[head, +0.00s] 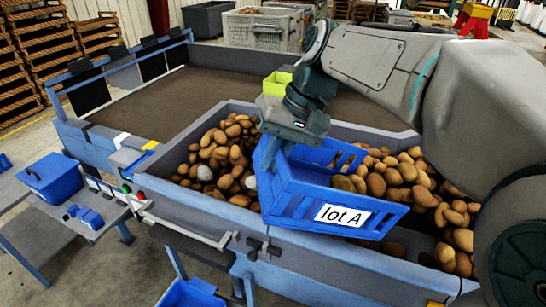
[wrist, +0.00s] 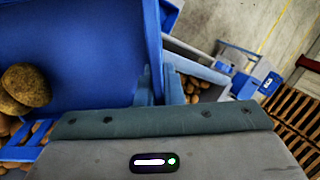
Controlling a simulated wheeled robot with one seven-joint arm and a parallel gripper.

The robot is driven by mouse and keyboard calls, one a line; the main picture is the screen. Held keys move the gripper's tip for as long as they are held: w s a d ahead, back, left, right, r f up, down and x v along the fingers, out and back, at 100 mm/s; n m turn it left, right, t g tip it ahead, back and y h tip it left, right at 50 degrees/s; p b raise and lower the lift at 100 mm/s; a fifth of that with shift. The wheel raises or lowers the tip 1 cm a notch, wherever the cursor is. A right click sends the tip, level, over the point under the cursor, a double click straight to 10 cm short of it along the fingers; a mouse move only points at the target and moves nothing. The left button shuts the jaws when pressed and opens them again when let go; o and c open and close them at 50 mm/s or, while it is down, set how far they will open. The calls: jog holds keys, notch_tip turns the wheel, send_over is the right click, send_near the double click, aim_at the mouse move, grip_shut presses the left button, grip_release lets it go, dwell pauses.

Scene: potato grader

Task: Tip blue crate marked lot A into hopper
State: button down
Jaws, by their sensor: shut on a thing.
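The blue crate (head: 290,195) with the white "lot A" label (head: 342,215) hangs tilted over the hopper (head: 225,207), a grey-walled bin holding many potatoes. My gripper (head: 274,150) is shut on the crate's left wall, at the rim. In the wrist view the gripper (wrist: 158,85) grips that wall, and the crate's blue inner surface (wrist: 75,50) looks mostly bare. Two potatoes (wrist: 25,85) show at its left edge; I cannot tell whether they are inside the crate. More potatoes (head: 400,175) lie in the hopper beyond and to the right of the crate.
A wide brown belt bed (head: 190,95) lies behind the hopper. Wooden pallets (head: 45,50) are stacked at the far left.

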jog(key=shift+r, duration=0.1)
dwell(0.3)
jog(key=w+d+r+g+y+p, duration=0.1)
jog(key=d+r+y+p, duration=0.3)
jog(key=d+r, duration=0.4)
jog(key=shift+w+y+p, duration=0.35)
jog(key=shift+w+y, duration=0.15)
jog(key=shift+w, duration=0.05)
jog(key=w+d+r+g+y+p, duration=0.1)
jog(key=d+y+p, duration=0.1)
jog(key=d, duration=0.3)
jog(key=w+d+r+y+p, duration=0.1)
jog(key=d+r+y+p, duration=0.1)
jog(key=d+y+p, duration=0.1)
jog(key=d+p, duration=0.1)
jog(key=d, duration=0.1)
jog(key=shift+w+d+r+g, duration=0.25)
jog(key=shift+w+d+g, duration=0.15)
